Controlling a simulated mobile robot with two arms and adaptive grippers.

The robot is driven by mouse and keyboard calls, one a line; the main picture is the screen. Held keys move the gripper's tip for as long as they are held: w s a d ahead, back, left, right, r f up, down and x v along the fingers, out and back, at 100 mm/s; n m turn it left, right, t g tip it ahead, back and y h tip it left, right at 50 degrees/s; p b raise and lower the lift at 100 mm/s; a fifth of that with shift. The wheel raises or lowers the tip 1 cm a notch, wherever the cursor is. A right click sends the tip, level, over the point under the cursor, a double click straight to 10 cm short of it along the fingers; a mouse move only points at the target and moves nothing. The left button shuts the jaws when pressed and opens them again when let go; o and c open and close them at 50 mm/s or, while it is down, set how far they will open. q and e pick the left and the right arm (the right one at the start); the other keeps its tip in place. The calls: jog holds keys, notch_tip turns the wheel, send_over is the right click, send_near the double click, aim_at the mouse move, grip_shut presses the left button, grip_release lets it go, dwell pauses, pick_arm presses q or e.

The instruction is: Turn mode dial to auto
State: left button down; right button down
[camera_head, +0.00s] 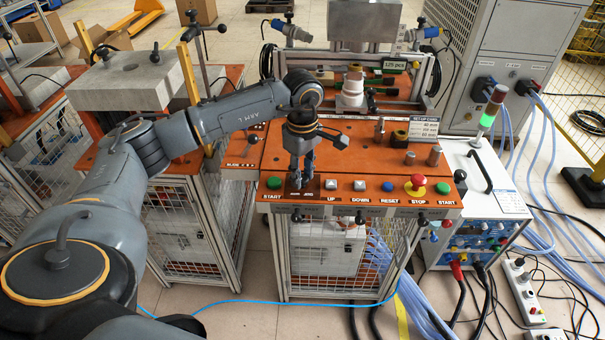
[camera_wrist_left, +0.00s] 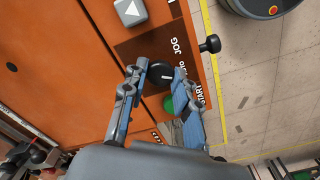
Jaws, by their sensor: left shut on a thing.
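The mode dial (camera_wrist_left: 160,75) is a round black knob with a short white mark, on a dark plate of the orange panel. In the left wrist view my left gripper (camera_wrist_left: 160,73) has one finger on each side of the knob and is shut on it. The white mark points roughly right, toward the lettered edge. The JOG label (camera_wrist_left: 176,45) is clear; the label beside it is partly hidden by a finger. In the head view my left gripper (camera_head: 302,184) points down at the panel's front left, and its fingers mostly hide the dial.
The green START button (camera_head: 274,183) is close left of the gripper. UP (camera_head: 331,185) and DOWN (camera_head: 360,185) buttons, the blue RESET button (camera_head: 387,187) and red stop button (camera_head: 417,181) line the front.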

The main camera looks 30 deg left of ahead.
aim_at(303, 178)
pick_arm(q)
jog(key=c, duration=1)
grip_release()
notch_tip(303, 178, up, 12)
jog(key=shift+r, duration=0.1)
